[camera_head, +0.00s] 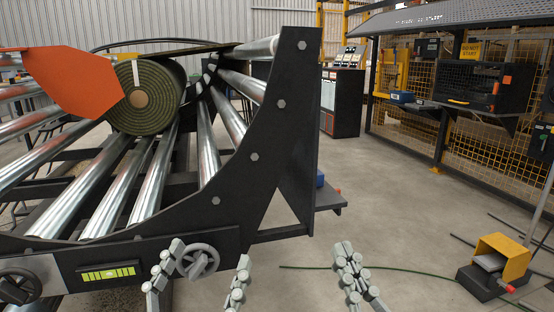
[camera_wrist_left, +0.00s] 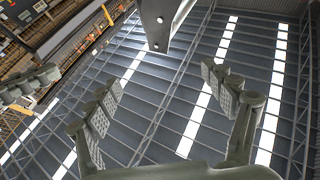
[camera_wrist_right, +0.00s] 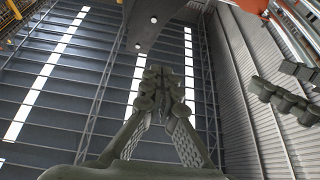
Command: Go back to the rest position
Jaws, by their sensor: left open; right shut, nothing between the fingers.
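My left gripper (camera_head: 209,256) is at the bottom centre of the head view, in front of the roller machine's dark end frame. Its two fingers stand apart with nothing between them, as the left wrist view (camera_wrist_left: 160,80) also shows. My right gripper (camera_head: 346,250) is further right, over bare floor. Its fingers are together and hold nothing; the right wrist view (camera_wrist_right: 160,78) shows the tips touching. A green turf roll (camera_head: 150,92) lies on the steel rollers at the upper left, away from both grippers. An orange plate (camera_head: 75,78) partly covers its left side.
The roller machine's black end frame (camera_head: 300,125) rises close behind my left gripper, with a handwheel (camera_head: 199,262) beside it. A yellow foot pedal (camera_head: 500,255) stands on the floor at right. Open concrete floor (camera_head: 400,220) lies between, crossed by a thin cable.

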